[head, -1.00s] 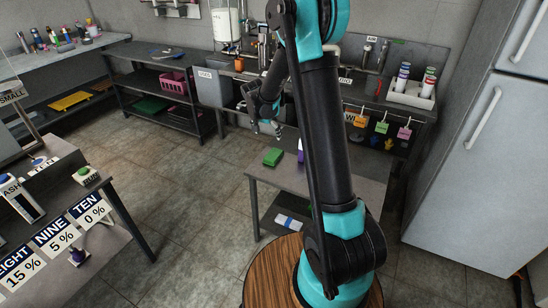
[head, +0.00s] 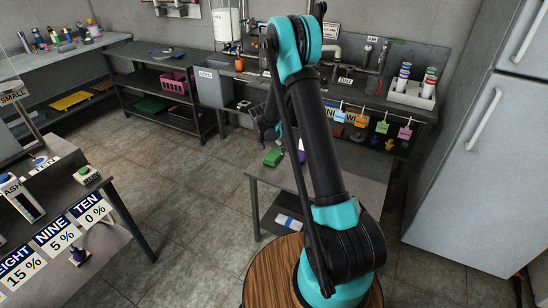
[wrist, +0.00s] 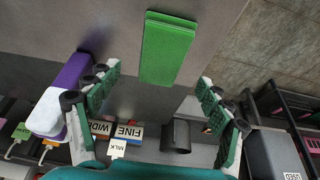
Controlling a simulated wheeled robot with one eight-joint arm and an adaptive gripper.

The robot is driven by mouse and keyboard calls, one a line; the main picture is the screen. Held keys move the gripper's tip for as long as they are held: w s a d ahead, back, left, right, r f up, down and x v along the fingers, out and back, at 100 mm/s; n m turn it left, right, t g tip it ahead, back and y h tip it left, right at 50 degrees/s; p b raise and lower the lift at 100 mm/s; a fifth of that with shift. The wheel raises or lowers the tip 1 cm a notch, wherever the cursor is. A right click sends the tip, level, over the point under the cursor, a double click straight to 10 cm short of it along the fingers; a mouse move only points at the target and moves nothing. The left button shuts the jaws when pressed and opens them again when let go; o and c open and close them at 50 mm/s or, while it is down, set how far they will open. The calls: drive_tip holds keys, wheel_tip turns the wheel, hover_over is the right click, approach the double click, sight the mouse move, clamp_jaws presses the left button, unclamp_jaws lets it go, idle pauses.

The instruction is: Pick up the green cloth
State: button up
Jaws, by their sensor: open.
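The green cloth (head: 272,157) lies folded flat on the grey table (head: 262,178) near its left end. In the wrist view the green cloth (wrist: 168,48) shows as a long block ahead of my fingers, centred between them and clear of both. My gripper (wrist: 157,90) is open and empty, with its two green-padded fingers spread wide. In the head view my arm hides most of the gripper, which is near the table's far edge above the cloth.
A grey bin (head: 213,87) and a dark shelf unit (head: 168,88) stand behind left. A fridge (head: 480,150) stands at right. Bare floor lies left of the table.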

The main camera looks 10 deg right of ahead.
sight(274, 154)
drive_tip(key=shift+x, duration=2.55)
drive_tip(key=shift+s+a, duration=0.1)
drive_tip(key=shift+a, duration=0.05)
drive_tip(key=c, duration=1.2)
drive_tip(key=shift+c, duration=0.2)
wheel_tip(274, 154, up, 20)
